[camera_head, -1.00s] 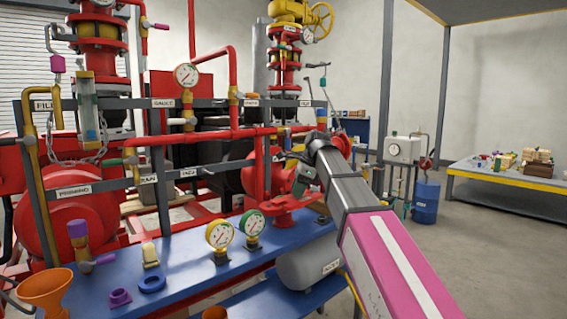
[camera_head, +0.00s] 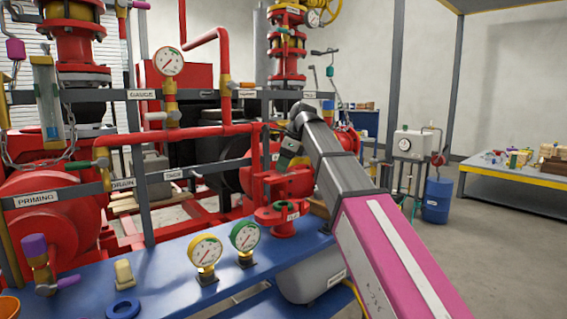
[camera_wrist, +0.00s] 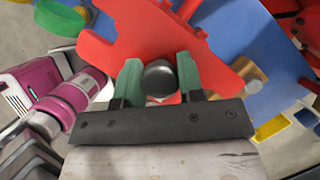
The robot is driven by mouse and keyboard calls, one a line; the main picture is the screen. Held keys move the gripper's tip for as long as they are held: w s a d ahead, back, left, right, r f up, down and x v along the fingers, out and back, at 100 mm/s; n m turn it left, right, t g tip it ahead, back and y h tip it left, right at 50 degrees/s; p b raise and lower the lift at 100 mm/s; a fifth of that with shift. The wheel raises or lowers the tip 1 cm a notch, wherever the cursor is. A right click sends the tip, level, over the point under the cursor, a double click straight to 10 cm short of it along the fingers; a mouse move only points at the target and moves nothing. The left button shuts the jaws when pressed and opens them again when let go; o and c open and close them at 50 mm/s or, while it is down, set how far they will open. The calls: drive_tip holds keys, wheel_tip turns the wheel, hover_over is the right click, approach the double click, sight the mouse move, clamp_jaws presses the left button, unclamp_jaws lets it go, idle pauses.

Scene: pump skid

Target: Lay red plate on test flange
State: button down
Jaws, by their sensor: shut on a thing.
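The red plate (camera_wrist: 140,38) fills the upper middle of the wrist view, with notched edges and a dark round knob (camera_wrist: 160,78). My gripper (camera_wrist: 161,78) has its green fingers shut on that knob. In the head view the plate (camera_head: 292,181) hangs below my gripper (camera_head: 286,160). The red test flange (camera_head: 283,218), with a small label, stands on the blue bench just below and slightly left of the plate. A gap seems to show between them. In the wrist view the plate hides what lies under it.
The blue bench (camera_head: 165,283) carries a yellow gauge (camera_head: 205,252), a green gauge (camera_head: 244,237) and a blue ring (camera_head: 123,309). Red pipework and grey rails (camera_head: 205,170) stand close behind and left. A grey tank (camera_head: 305,278) sits low in front. Open floor lies right.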

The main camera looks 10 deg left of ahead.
drive_tip(key=shift+f, duration=2.75)
drive_tip(key=shift+f, duration=2.15)
drive_tip(key=c, duration=0.7)
unclamp_jaws()
drive_tip(key=shift+o, duration=0.2)
drive_tip(key=shift+r, duration=0.1)
